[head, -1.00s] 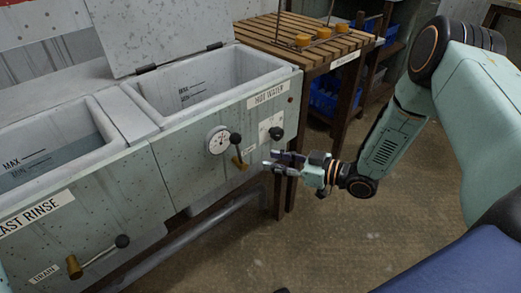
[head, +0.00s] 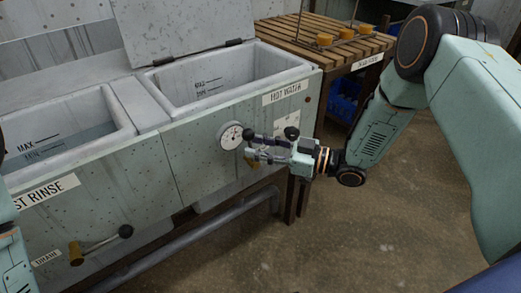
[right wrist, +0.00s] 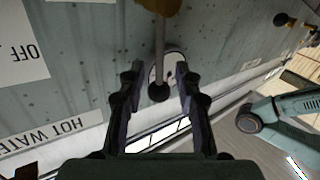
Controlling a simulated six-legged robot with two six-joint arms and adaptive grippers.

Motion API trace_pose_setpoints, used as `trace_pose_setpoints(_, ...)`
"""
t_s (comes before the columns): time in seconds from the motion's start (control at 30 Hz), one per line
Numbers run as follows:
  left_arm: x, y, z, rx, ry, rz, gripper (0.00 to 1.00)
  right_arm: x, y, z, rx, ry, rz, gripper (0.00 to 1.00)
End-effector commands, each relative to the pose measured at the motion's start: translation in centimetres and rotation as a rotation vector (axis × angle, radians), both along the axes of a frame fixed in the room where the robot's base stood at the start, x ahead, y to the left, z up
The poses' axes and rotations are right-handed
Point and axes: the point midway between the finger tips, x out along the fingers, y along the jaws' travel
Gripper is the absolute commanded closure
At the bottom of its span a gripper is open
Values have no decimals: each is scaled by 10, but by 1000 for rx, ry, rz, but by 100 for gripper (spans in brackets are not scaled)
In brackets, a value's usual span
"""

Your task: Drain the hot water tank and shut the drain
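The hot water tank (head: 205,130) is the right basin, with its lid up and a HOT WATER label (head: 285,93). I see no water surface in its visible part. Its drain valve has a brass body (head: 251,163), partly hidden by my right gripper (head: 262,148). In the right wrist view, the valve's grey lever (right wrist: 160,45) ends in a black knob (right wrist: 158,92). The knob lies between the spread fingers of my right gripper (right wrist: 160,80), which is open. I cannot tell whether a finger touches it. My left gripper is out of view.
A round gauge (head: 231,135) sits beside the gripper. The last rinse tank (head: 130,165) at left holds water; its own drain lever (head: 102,243) is below. A slatted wooden table (head: 330,48) stands at right. A pipe (head: 205,230) runs below the tanks. The floor at right is clear.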

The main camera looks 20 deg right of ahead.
Motion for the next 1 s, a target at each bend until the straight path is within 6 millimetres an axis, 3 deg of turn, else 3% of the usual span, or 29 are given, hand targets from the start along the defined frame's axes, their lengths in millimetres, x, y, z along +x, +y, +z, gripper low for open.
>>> trace_pose_setpoints(0.3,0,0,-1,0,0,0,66,1,-1,1,0,-1,-2,66)
trace_pose_setpoints(0.7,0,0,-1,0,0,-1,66,1,-1,1,0,-1,-1,100)
trace_pose_setpoints(1.0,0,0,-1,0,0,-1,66,1,-1,1,0,-1,-1,100)
